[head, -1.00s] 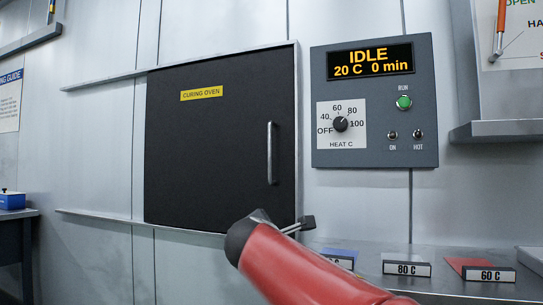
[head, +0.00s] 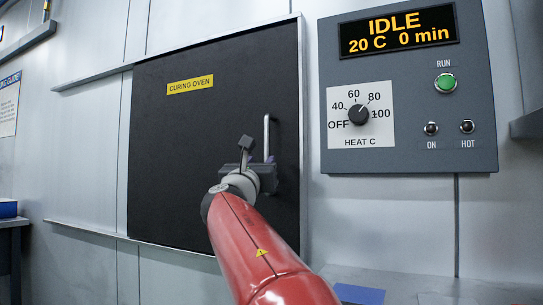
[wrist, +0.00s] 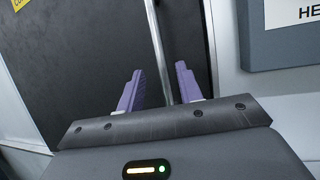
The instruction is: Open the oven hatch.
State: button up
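The oven hatch (head: 190,150) is a flat black panel with a yellow "CURING OVEN" label, and it is shut. Its upright metal bar handle (head: 267,132) is near the right edge; the lower part is hidden behind my gripper (head: 269,162) in the head view. In the wrist view, my gripper (wrist: 159,68) is open, with two purple fingers apart. The handle (wrist: 157,40) runs between the fingers, with a gap visible on each side. I cannot tell how deep the handle sits between them.
Rails (head: 90,76) run left from the hatch's top and bottom edges along the wall. A grey control panel (head: 410,155) is close at the right, with a knob, switches and an "IDLE 20 C 0 min" display. A bench surface (head: 410,285) is at lower right.

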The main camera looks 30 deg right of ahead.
aim_at(266, 155)
jog(key=p+x, duration=0.3)
jog(key=x, duration=0.3)
jog(key=shift+r, duration=0.2)
jog(key=shift+w+d+p, duration=0.35)
jog(key=shift+d+p, duration=0.05)
grip_shut()
